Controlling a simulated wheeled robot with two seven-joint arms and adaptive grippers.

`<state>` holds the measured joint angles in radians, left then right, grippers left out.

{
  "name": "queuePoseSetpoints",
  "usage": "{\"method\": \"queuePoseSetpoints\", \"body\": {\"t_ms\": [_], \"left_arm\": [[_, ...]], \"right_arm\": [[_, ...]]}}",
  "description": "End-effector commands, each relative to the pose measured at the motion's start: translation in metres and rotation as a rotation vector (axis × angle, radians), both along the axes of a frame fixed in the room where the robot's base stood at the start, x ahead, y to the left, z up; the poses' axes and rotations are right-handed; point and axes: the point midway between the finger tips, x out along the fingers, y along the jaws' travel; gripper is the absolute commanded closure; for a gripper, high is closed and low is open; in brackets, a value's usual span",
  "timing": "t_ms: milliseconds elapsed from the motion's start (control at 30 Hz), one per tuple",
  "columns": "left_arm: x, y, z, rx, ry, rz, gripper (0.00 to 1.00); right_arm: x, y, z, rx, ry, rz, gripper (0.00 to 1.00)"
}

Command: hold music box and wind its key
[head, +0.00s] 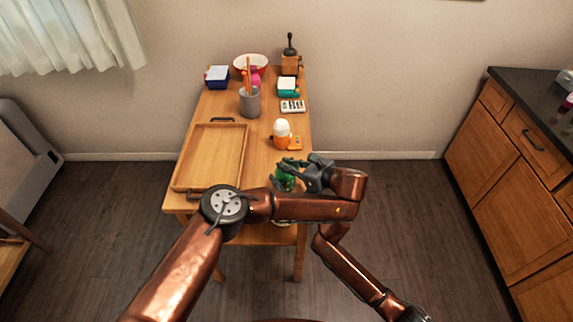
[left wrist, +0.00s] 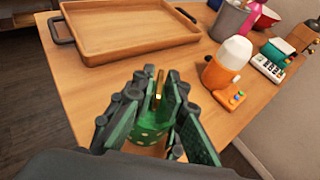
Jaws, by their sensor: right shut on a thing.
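The green music box (head: 284,180) is at the front right of the table, partly covered by grippers and arm. In the left wrist view it shows as a dotted green body (left wrist: 150,132) with an upright gold key (left wrist: 158,88). My left gripper (head: 291,166) reaches in from the right, pointing left; its fingers stand apart on either side of the key. My right gripper is shut on the music box and is mostly hidden behind my left arm in the head view. Its exact contact with the box is hard to make out.
A wooden tray (head: 183,178) lies on the left of the table. An orange-and-white egg-shaped thing (head: 282,134) stands behind the music box. A grey pencil cup (head: 250,103), a red-and-white bowl (head: 236,67) and a wooden grinder (head: 290,64) are farther back.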

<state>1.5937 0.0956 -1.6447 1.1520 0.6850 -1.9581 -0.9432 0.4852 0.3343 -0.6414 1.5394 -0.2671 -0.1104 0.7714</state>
Motion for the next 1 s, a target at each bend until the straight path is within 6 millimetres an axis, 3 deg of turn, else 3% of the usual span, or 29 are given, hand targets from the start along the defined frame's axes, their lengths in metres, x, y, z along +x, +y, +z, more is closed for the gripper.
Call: {"method": "queuePoseSetpoints", "body": {"t_ms": [167,667,1000], "left_arm": [[-0.0001,-0.0003,0.0002,0.000,0.000,0.000,1.00],[0.0000,-0.0001,-0.0002,0.000,0.002,-0.020,1.00],[-0.0001,0.0020,-0.0006,-0.001,0.005,-0.204,1.00]], "right_arm": [[0.0000,0.0001,0.0009,0.001,-0.001,0.000,0.76],[0.0000,0.0004,0.0008,0.001,-0.001,0.001,0.76],[-0.0003,0.0008,0.0009,0.000,-0.002,0.002,0.76]]}}
